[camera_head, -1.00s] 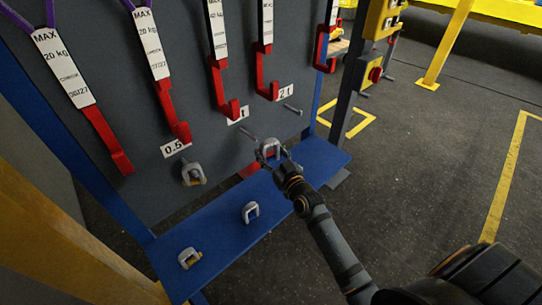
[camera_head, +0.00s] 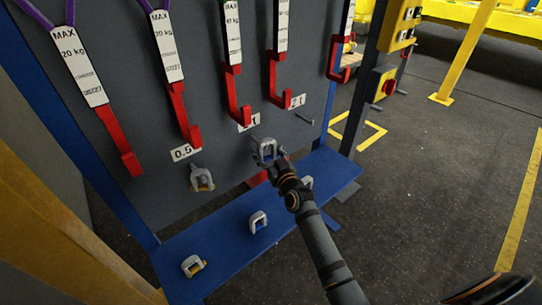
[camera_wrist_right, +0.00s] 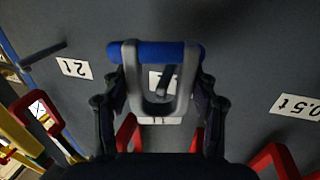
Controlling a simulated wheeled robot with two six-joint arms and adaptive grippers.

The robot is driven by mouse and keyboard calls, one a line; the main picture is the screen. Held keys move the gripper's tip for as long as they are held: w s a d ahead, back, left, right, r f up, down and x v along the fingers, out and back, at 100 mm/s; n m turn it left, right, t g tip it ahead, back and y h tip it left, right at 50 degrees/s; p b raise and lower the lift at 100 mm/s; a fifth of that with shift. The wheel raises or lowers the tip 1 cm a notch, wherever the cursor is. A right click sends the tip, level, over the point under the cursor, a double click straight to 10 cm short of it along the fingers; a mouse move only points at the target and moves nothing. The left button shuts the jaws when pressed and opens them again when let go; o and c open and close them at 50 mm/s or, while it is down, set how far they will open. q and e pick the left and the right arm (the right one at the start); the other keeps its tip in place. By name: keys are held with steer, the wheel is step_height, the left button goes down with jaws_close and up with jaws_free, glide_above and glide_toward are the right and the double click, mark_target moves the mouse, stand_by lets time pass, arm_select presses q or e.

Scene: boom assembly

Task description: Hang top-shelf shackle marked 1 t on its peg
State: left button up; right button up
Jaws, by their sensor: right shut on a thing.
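My right gripper (camera_head: 282,168) is shut on a grey shackle (camera_head: 268,149) and holds it up in front of the dark board. In the right wrist view the shackle (camera_wrist_right: 185,95) has a blue pin, with small marks on its bow that look like "1 t". The gripper's fingers (camera_wrist_right: 155,95) flank it. A peg (camera_wrist_right: 164,80) shows inside the shackle's opening, with a white label behind it. In the head view this peg (camera_head: 255,143) is beside the shackle's left side. I cannot tell whether it passes through. My left gripper is not in view.
A shackle (camera_head: 202,180) hangs below the "0.5 t" label (camera_head: 184,152). The "2 t" peg (camera_head: 303,117) is bare. Blue shelf (camera_head: 225,250) holds shackles (camera_head: 258,221) (camera_head: 193,265) and another (camera_head: 307,183) partly behind my arm. Red hooks (camera_head: 240,112) hang close above.

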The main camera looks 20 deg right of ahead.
steer(key=shift+w+a, duration=0.2)
steer(key=shift+w, duration=0.4)
steer(key=shift+w+a, duration=0.2)
steer(key=shift+w, duration=0.35)
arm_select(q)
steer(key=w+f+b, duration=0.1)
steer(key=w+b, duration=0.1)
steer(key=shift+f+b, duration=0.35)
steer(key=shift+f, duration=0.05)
arm_select(e)
steer(key=shift+w+a+f, duration=0.3)
steer(key=shift+w+f, duration=0.4)
steer(key=shift+f, duration=0.1)
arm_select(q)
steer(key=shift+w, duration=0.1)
arm_select(e)
steer(key=o, duration=1.1)
steer(key=shift+c, duration=0.2)
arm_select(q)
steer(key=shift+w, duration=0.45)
arm_select(e)
steer(key=o, duration=0.5)
steer(key=shift+o, duration=0.2)
